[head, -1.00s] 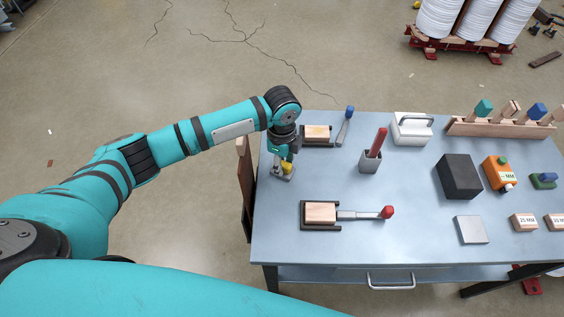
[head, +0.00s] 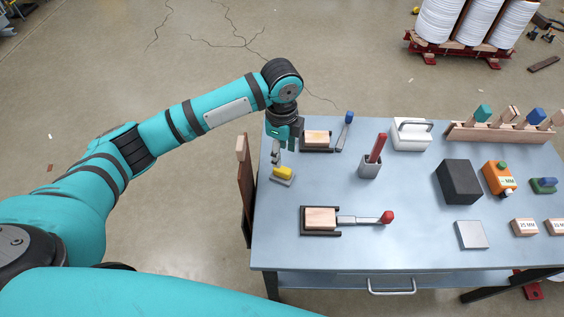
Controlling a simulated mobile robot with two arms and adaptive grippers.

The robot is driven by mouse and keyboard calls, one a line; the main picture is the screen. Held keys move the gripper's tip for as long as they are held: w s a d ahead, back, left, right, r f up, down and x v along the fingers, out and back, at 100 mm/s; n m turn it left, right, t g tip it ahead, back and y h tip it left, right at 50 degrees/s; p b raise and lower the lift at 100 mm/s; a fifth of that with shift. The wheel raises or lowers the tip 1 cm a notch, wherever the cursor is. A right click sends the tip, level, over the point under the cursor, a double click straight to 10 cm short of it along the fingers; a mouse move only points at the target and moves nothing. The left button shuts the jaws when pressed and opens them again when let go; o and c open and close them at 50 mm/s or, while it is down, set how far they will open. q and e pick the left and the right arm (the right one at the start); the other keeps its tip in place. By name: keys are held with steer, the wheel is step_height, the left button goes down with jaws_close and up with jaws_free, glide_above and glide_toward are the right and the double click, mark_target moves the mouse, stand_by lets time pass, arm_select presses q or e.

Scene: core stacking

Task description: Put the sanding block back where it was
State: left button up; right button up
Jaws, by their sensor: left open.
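What looks like the sanding block (head: 283,174), a grey base with a yellow top, sits flat on the table (head: 330,255) near its left edge. My left gripper (head: 277,156) is open and empty, just above and behind the block, with its fingers pointing down. The yellow top shows clear of the fingers. My right gripper is not in view.
A wooden block in a dark holder (head: 317,138) stands close to the right of my gripper. Another (head: 321,217) with a red-knobbed tool lies nearer.

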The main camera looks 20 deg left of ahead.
mark_target(282, 169)
arm_select(q)
steer(key=shift+r, duration=2.1)
steer(key=shift+f, duration=0.1)
